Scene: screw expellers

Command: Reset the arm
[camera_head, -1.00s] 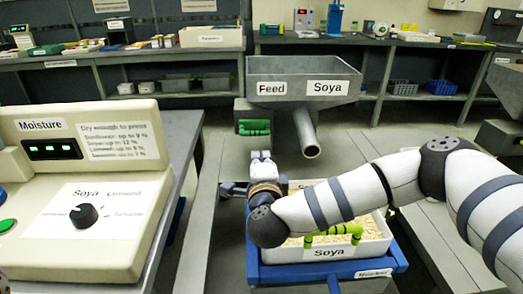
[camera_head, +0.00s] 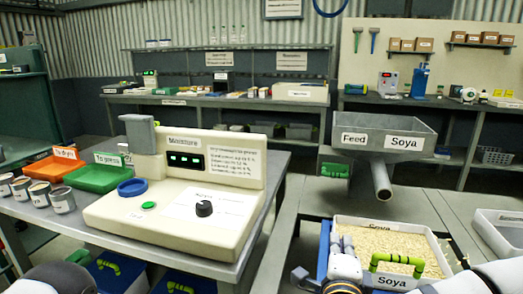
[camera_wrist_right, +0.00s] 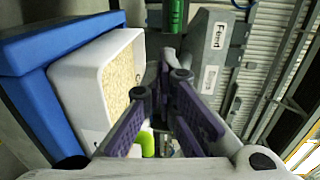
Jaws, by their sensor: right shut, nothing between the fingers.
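My right arm (camera_head: 490,280) comes in from the lower right in the head view, in front of the soya tray. The white tray labelled Soya (camera_head: 447,252) holds pale grain and has a green handle (camera_head: 397,262). In the wrist view the tray (camera_wrist_right: 72,88) lies left of the fingers. My left gripper is out of view.
The hopper labelled Feed and Soya (camera_head: 385,128) stands behind the tray, its spout pointing down. The moisture meter (camera_head: 160,225) sits on the left table, with orange (camera_head: 55,167) and green (camera_head: 98,178) trays and several cans beside it. Another white tray (camera_head: 500,225) stands at right.

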